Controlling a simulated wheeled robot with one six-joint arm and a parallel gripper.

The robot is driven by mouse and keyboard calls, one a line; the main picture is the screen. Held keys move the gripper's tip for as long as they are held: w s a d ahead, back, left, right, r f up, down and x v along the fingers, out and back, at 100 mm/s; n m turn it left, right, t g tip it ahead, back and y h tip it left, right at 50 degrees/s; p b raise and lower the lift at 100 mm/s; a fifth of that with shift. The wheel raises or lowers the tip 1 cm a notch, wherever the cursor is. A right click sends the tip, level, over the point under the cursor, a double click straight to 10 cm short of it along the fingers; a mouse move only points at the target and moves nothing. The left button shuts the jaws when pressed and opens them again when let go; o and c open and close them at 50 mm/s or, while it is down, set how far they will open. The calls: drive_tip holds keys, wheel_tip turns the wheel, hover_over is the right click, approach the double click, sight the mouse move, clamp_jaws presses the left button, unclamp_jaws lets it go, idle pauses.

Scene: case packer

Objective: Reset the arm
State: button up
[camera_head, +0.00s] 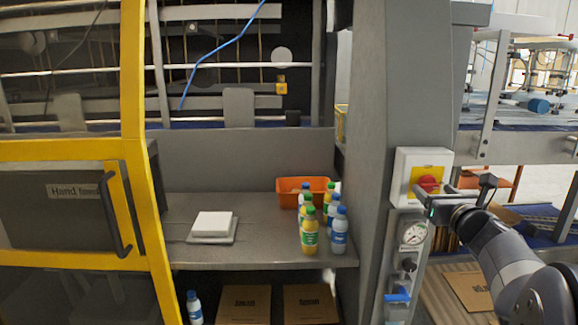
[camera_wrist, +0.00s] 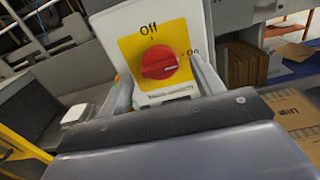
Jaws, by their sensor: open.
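My arm reaches in from the right in the head view. My gripper (camera_head: 452,197) is in front of a white switch box on the grey pillar. In the wrist view my gripper (camera_wrist: 165,85) is open, with one finger on each side of a red rotary knob (camera_wrist: 158,62). The knob sits on a yellow plate (camera_wrist: 180,38) marked "Off" at the top and "On" at the right. The knob also shows in the head view (camera_head: 428,184), partly behind the gripper. I cannot tell whether the fingers touch it.
A pressure gauge (camera_head: 412,233) and a blue valve handle (camera_head: 397,298) are on the pillar below the box. Left of the pillar, a grey shelf (camera_head: 270,245) holds several bottles (camera_head: 310,231), an orange bin (camera_head: 290,187) and a white block (camera_head: 212,223). A yellow-framed door (camera_head: 130,150) stands at left.

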drive_tip(key=s+b, duration=0.1)
drive_tip(key=s, duration=1)
drive_tip(key=w+p, duration=0.1)
drive_tip(key=w, duration=1.1)
drive_tip(key=shift+f+n, duration=0.15)
drive_tip(key=shift+n, duration=0.35)
drive_tip(key=shift+s+n, duration=0.15)
drive_tip(key=shift+n, duration=0.65)
drive_tip(key=n+b, duration=0.1)
drive_tip(key=n, duration=0.1)
drive_tip(key=shift+n, duration=0.3)
drive_tip(key=n, duration=0.6)
drive_tip(key=n+p, duration=0.1)
drive_tip(key=n, duration=0.1)
drive_tip(key=n+p, duration=0.1)
drive_tip(key=shift+r, duration=0.25)
drive_tip(key=shift+n+p, duration=1.2)
drive_tip(key=shift+n, duration=0.8)
drive_tip(key=shift+s+f+b, duration=0.15)
drive_tip(key=shift+s+b, duration=0.15)
drive_tip(key=shift+s, duration=0.35)
